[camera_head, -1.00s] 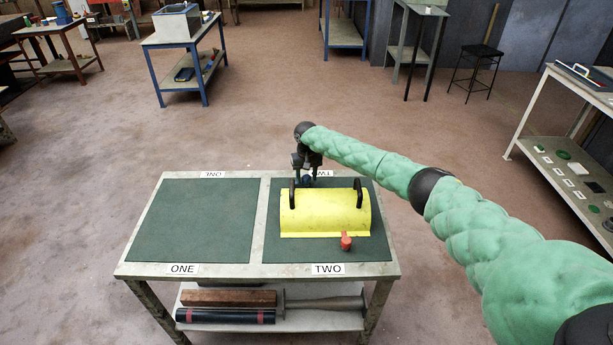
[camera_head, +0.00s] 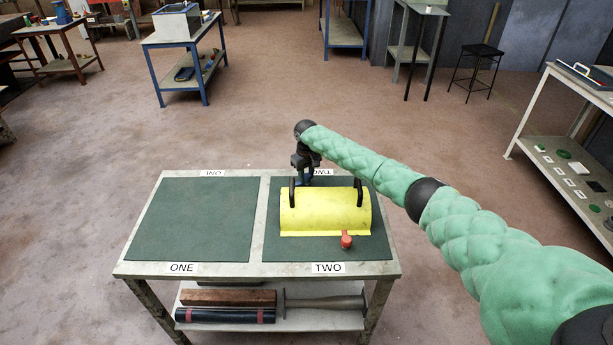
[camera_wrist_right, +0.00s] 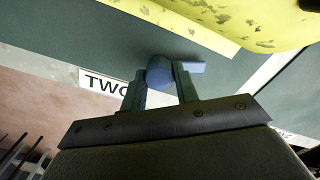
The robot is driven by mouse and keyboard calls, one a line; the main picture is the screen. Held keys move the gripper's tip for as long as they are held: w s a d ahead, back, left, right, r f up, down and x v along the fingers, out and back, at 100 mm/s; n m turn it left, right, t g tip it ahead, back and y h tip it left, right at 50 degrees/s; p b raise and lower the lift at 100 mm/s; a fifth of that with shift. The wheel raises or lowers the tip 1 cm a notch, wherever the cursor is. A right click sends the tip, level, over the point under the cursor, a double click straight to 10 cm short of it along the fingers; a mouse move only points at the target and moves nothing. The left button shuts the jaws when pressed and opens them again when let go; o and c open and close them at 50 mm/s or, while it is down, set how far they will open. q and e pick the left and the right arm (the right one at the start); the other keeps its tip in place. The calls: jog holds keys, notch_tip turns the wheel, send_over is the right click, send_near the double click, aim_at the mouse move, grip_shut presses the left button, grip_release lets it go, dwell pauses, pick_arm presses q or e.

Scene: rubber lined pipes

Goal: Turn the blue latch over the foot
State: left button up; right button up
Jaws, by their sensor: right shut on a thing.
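A yellow half-round cover (camera_head: 325,212) with two black handles lies on the right-hand green mat, marked TWO. Its flat foot (camera_wrist_right: 170,20) shows in the right wrist view. My right gripper (camera_head: 306,178) is behind the cover's far side, pointing down. In the right wrist view, the gripper (camera_wrist_right: 162,84) is shut on the blue latch (camera_wrist_right: 158,72), with a finger on each side. A pale blue arm of the latch seems to point right, beside the foot's edge. Fingers partly hide the latch. A red latch (camera_head: 346,241) sits at the near foot. My left gripper is not in view.
The left mat (camera_head: 190,220), marked ONE, is bare. The table's lower shelf (camera_head: 325,318) holds a dark roll with red bands, a brown block and a hammer-like tool. Other benches stand well away, with open floor between.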

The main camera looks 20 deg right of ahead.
jog(key=n, duration=0.4)
jog(key=shift+n+b, duration=0.3)
jog(key=shift+b, duration=0.05)
jog(key=n, duration=0.4)
jog(key=shift+n+b, duration=0.3)
jog(key=shift+b, duration=0.05)
jog(key=n, duration=0.2)
jog(key=shift+n, duration=0.4)
jog(key=shift+n+b, duration=0.3)
jog(key=shift+n, duration=0.3)
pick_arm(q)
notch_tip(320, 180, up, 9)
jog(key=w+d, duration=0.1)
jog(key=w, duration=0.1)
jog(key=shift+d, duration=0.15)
pick_arm(e)
jog(key=shift+r, duration=0.1)
jog(key=shift+n, duration=0.3)
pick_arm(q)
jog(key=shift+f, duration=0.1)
pick_arm(e)
jog(key=o, duration=1)
